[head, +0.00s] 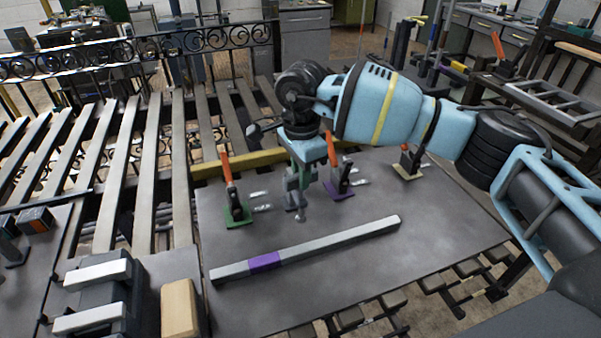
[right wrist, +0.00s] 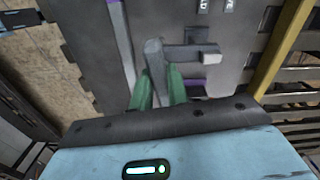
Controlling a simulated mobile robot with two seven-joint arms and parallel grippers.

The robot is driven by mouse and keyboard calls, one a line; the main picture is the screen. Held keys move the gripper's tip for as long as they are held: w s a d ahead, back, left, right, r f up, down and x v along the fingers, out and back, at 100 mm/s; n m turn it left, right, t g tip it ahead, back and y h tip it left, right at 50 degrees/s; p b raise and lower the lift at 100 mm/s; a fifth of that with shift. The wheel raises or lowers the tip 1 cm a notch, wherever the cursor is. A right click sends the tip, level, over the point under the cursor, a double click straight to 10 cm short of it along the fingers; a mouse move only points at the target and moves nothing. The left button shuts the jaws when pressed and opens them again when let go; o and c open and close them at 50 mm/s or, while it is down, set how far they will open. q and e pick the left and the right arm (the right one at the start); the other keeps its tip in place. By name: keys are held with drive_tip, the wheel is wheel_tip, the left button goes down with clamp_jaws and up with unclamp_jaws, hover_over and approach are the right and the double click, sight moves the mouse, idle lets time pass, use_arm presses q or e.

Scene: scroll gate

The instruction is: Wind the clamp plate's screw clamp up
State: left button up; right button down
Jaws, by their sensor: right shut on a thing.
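The clamp plate (head: 370,215) is a wide dark grey sheet on the bench. The screw clamp (head: 295,199) stands on it near the middle, a small upright grey piece with a rounded end low down. My right gripper (head: 299,172) comes down on it from above and hides its top. In the right wrist view its green fingers (right wrist: 160,90) are shut on the grey upright part of the screw clamp (right wrist: 154,62). A grey arm with a pale block reaches right from there. My left gripper is not in view.
Orange-handled toggle clamps stand on green (head: 236,212), purple (head: 339,180) and yellow (head: 408,163) bases around my right gripper. A grey bar with a purple band (head: 330,244) lies in front. A dark block with pale bars (head: 100,290) stands at left. The plate's right part is clear.

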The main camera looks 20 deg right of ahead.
drive_tip(key=shift+s+f, duration=0.1)
drive_tip(key=shift+f, duration=0.15)
drive_tip(key=c, duration=1.4)
unclamp_jaws()
drive_tip(key=shift+o, duration=0.2)
drive_tip(key=shift+r, duration=0.15)
drive_tip(key=shift+r, duration=3.9)
